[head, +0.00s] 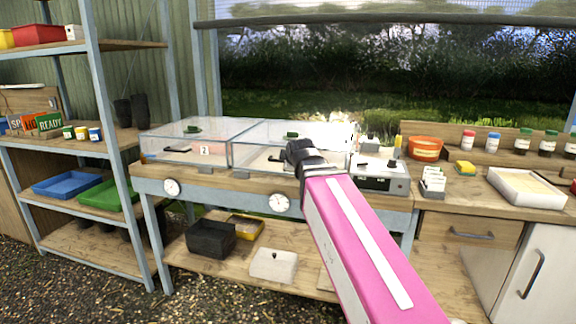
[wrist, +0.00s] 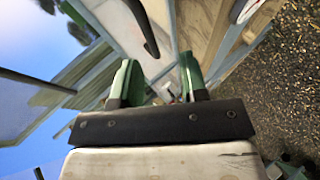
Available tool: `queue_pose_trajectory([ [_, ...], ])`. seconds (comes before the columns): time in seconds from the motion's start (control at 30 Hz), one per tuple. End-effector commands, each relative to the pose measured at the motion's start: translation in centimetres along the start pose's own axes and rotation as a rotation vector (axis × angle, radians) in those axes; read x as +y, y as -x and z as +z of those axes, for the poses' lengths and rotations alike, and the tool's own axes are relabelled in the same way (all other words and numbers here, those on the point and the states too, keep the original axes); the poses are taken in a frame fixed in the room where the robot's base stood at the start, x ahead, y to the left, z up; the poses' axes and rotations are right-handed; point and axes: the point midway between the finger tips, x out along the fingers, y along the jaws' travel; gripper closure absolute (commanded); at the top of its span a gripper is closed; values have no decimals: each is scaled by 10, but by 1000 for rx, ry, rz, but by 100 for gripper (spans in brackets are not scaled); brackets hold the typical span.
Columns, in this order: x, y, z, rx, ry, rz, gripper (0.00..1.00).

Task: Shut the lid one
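Two clear-walled boxes stand side by side on the wooden bench. The left box (head: 190,152) carries a label with a 2, and the right box (head: 262,153) sits beside it. I see no readable number on the right box, and my arm covers part of its front. I cannot tell which lid is lid one or how far it stands open. My gripper (wrist: 158,70) shows two green fingers spread apart with nothing between them. In the head view the dark end of my arm is in front of the right box. A dark curved handle (wrist: 143,27) shows ahead of the fingers.
Round white dials (head: 279,202) are on the bench front. A grey-white device (head: 382,180) stands right of the boxes, with an orange bowl (head: 425,148) and a white tray (head: 527,188) farther right. A shelf rack (head: 110,145) stands at left.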

Motion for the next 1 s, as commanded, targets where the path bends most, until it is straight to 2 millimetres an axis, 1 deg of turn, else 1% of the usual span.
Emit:
queue_pose_trajectory([
  [0.03, -2, 11, 0, 0, 0, 1, 60],
  [0.1, -1, 19, 0, 0, 0, 1, 60],
  [0.3, 0, 32, 0, 0, 0, 0, 60],
  [0.63, 1, 34, 0, 0, -1, 1, 60],
  [0.73, -2, 32, 1, -3, -9, -6, 60],
  [0.77, -4, 30, 3, -6, -17, -12, 60],
  [0.87, -19, 20, 13, -26, -74, -50, 60],
  [0.97, -46, 4, 31, -64, -171, -115, 60],
  [1.0, -58, -3, 39, -84, -217, -145, 60],
])
